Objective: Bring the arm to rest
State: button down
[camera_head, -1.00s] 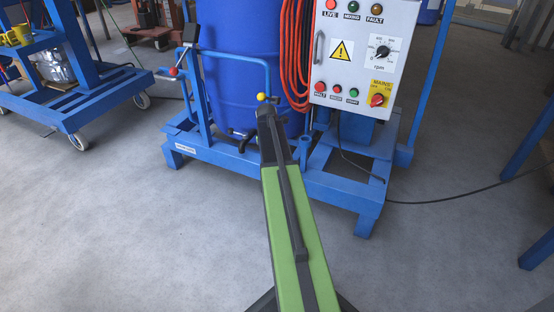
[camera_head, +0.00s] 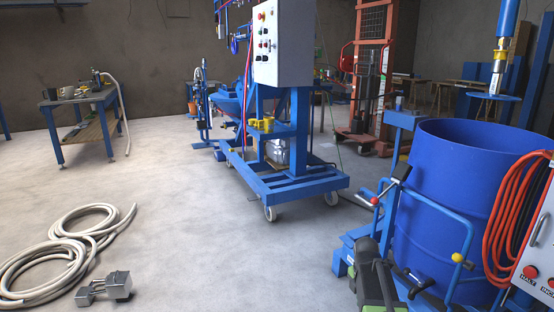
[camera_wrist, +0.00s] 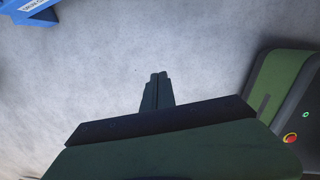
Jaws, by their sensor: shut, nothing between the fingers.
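My gripper (camera_wrist: 158,77) shows in the wrist view with its two dark fingers together, above the grey concrete floor. Nothing is between the fingers. In the head view my green and dark arm is at the lower right, in front of the blue drum (camera_head: 447,195) and its blue frame. It appears short and folded there, and I cannot make out the fingers in that view. In the wrist view a blue frame corner with a white label (camera_wrist: 35,5) is at the top left, apart from the fingers.
A blue wheeled machine with a white control box (camera_head: 283,42) stands in the middle. Cream hose coils (camera_head: 70,245) and a grey metal piece (camera_head: 104,287) lie on the floor at left. A workbench (camera_head: 85,95) stands behind. Open floor lies between.

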jog(key=s+a+r+m+g+y+p, duration=0.1)
jog(key=s+a+r+m, duration=0.1)
jog(key=s+a+m, duration=0.65)
jog(key=s+a+r+m+p, duration=0.15)
jog(key=a+m, duration=0.35)
jog(key=m, duration=0.8)
notch_tip(320, 180, up, 38)
jog(key=p, duration=3.7)
jog(key=shift+s+m+p, duration=0.3)
jog(key=shift+s+m, duration=0.05)
jog(key=shift+s, duration=0.1)
jog(key=shift+d, duration=0.1)
